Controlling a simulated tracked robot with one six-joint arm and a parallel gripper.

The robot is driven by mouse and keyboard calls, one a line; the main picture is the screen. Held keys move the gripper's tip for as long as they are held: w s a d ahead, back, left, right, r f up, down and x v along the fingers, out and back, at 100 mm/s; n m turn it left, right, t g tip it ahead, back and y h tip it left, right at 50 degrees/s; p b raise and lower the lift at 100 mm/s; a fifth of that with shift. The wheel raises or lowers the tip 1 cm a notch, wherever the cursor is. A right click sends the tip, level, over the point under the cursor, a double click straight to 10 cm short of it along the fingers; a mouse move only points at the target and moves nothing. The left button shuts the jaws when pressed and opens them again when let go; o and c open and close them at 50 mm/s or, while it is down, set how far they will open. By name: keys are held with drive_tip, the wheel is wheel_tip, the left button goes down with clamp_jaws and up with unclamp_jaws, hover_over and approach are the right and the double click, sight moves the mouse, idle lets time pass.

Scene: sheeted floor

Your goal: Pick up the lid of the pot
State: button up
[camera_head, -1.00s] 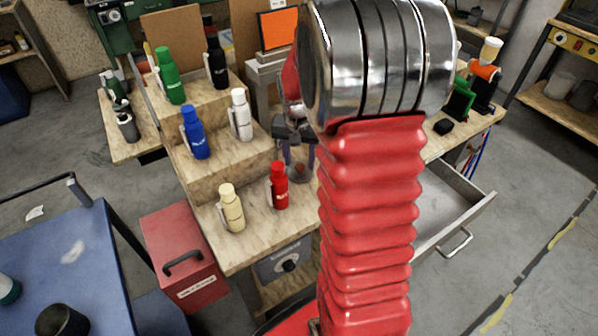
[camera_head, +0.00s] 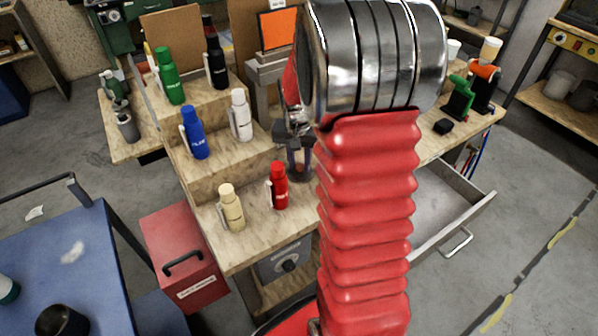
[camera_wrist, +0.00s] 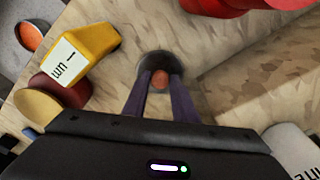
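The pot (camera_wrist: 185,65) is a small dark grey round vessel on the wooden bench; its lid shows an orange-red knob (camera_wrist: 159,79) in the wrist view. In the head view, only part of the dark pot (camera_head: 300,175) shows below my gripper (camera_head: 296,160), beside the red bottle. My gripper also shows in the wrist view (camera_wrist: 160,80). Its two dark purple fingers point down at the lid, one on each side of the knob, with space between them. Whether they touch the knob cannot be told. My arm hides the bench to the right of the pot.
A red bottle (camera_head: 279,185), a cream bottle (camera_head: 231,208) and a white bottle (camera_head: 241,115) stand close by on the stepped wooden stand. An open drawer (camera_head: 450,205) juts out at right.

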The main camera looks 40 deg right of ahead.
sight(299, 166)
drive_tip(key=c, duration=0.6)
drive_tip(key=shift+o, duration=0.2)
wheel_tip(299, 166, up, 10)
idle(0.3)
idle(0.4)
